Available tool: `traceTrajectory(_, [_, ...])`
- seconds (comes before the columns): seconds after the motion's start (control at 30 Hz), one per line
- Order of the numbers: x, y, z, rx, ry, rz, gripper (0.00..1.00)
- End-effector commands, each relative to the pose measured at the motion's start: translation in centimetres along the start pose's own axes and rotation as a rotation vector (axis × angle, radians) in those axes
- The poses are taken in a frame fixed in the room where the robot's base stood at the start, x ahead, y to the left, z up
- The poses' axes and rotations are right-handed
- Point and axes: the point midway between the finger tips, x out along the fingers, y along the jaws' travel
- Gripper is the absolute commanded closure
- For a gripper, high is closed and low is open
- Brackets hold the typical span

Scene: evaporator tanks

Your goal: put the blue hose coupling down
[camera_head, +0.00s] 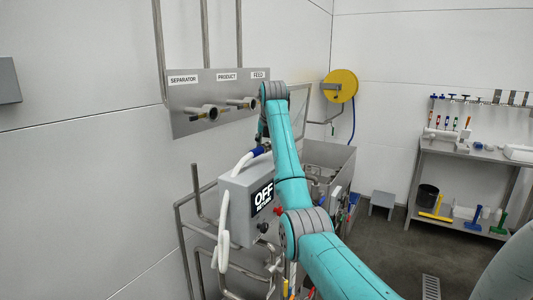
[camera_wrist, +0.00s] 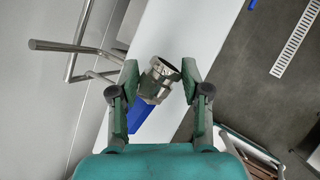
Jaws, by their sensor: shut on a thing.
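The blue hose coupling shows in the wrist view with a bright metal end (camera_wrist: 158,76) and a blue sleeve (camera_wrist: 143,114). It lies at a slant between the two fingers of my gripper (camera_wrist: 160,80), which is shut on it. In the head view a bit of the blue coupling (camera_head: 259,150) shows left of my teal arm, above the grey OFF box. My arm hides most of the gripper there. A white hose (camera_head: 225,215) leads from the coupling and hangs down over the left side of the box.
A grey OFF box (camera_head: 240,205) stands close below the coupling, with bent pipes (camera_head: 190,225) to its left. A wall panel (camera_head: 185,122) labelled SEPARATOR, PRODUCT and FEED carries pipe stubs. A steel tank (camera_head: 330,157) is behind my arm. A tool bench (camera_head: 470,152) stands far right.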

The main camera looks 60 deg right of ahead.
Motion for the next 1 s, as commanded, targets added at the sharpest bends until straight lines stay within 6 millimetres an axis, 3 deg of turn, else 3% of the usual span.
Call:
traceTrajectory(0.23, [2.6, -0.4, -1.6, 0.000, 0.000, 0.000, 0.95])
traceTrajectory(0.57, [2.8, -0.5, -1.7, 0.000, 0.000, 0.000, 0.95])
traceTrajectory(0.6, [2.8, -0.5, -1.7, 0.000, 0.000, 0.000, 0.48])
traceTrajectory(0.7, [2.8, -0.5, -1.7, 0.000, 0.000, 0.000, 0.28])
traceTrajectory(1.0, [2.7, -0.5, -1.7, 0.000, 0.000, 0.000, 0.28])
